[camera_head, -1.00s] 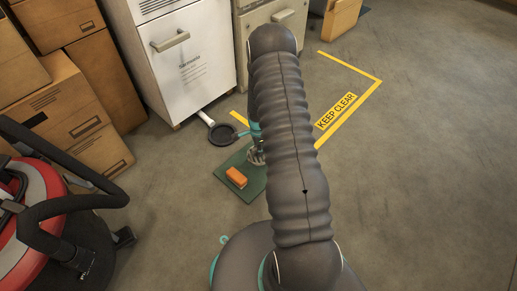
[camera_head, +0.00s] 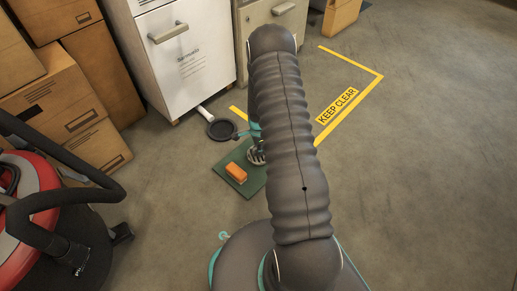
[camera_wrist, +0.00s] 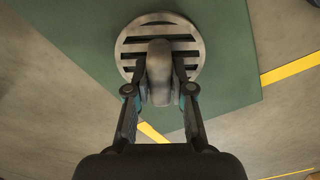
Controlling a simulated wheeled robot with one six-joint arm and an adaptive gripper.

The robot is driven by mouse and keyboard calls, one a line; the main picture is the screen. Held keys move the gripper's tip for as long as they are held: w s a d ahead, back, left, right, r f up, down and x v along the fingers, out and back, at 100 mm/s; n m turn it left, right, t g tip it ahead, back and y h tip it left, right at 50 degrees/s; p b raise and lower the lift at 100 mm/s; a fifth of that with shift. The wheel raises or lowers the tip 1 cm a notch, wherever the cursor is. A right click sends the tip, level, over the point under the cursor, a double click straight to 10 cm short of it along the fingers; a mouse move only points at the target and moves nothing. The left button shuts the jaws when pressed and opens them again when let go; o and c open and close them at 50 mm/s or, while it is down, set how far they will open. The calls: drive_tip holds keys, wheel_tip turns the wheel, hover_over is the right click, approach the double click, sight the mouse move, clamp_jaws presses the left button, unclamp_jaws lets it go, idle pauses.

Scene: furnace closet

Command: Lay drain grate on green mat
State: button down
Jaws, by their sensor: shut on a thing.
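The drain grate (camera_wrist: 134,44) is a round, slotted metal disc with a raised grey handle (camera_wrist: 159,68) in its middle. My gripper (camera_wrist: 160,88) is shut on this handle. The green mat (camera_wrist: 235,70) lies beneath the grate in the wrist view. I cannot tell whether the grate touches it or is just above. In the head view the grate (camera_head: 256,156) shows partly over the mat's (camera_head: 247,185) upper right part. My arm hides the rest of it and most of the gripper.
An orange block (camera_head: 236,173) lies on the mat, left of the grate. A dark round drain (camera_head: 221,130) with a white pipe (camera_head: 205,114) lies beyond the mat. A white cabinet (camera_head: 190,75), boxes (camera_head: 60,105) and a red vacuum (camera_head: 25,210) stand left. Floor at right is clear.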

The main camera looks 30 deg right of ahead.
drive_tip(key=shift+f, duration=0.5)
drive_tip(key=c, duration=0.9)
unclamp_jaws()
wheel_tip(320, 180, up, 12)
drive_tip(key=shift+f, duration=0.1)
